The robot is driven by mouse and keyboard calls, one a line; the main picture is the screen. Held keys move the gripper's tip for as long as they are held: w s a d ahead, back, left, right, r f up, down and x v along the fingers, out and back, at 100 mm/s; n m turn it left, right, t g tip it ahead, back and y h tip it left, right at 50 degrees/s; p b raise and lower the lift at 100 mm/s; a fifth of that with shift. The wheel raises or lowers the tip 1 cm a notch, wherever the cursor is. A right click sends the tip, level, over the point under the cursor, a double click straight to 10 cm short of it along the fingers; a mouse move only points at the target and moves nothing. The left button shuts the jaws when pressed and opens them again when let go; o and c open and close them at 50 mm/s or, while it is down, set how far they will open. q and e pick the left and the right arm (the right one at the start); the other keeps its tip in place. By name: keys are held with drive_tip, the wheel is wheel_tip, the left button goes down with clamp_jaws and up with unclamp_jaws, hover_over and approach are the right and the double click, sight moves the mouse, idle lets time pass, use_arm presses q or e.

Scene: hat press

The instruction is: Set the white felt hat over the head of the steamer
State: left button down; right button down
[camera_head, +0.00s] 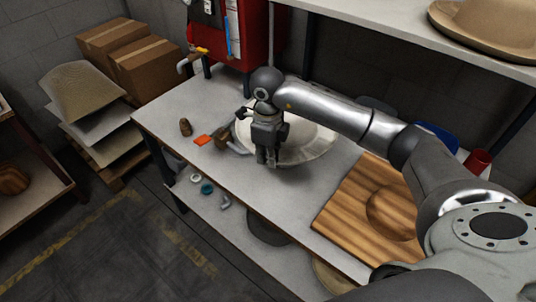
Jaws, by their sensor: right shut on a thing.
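The white felt hat (318,147) lies on the grey worktable, a pale round shape partly hidden behind my right gripper and forearm. My right gripper (268,160) points down at the hat's left front edge and is shut on the brim; the exact contact is hard to see. A red machine (240,30) stands at the table's back left, with a pale pipe and yellow handle on its left side. It may be the steamer; its head cannot be told clearly. My left gripper is not in view.
Small tools and an orange block (203,140) lie left of the hat. A wooden board (345,205) with a round hollow lies at the right. A red cup (478,161) stands behind it. The table's left front is clear.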

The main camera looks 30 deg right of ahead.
drive_tip(key=shift+f+b, duration=0.4)
drive_tip(key=shift+f, duration=0.1)
drive_tip(key=c, duration=1.5)
unclamp_jaws()
drive_tip(key=shift+o, duration=0.2)
wheel_tip(320, 180, up, 12)
drive_tip(key=shift+a, duration=0.2)
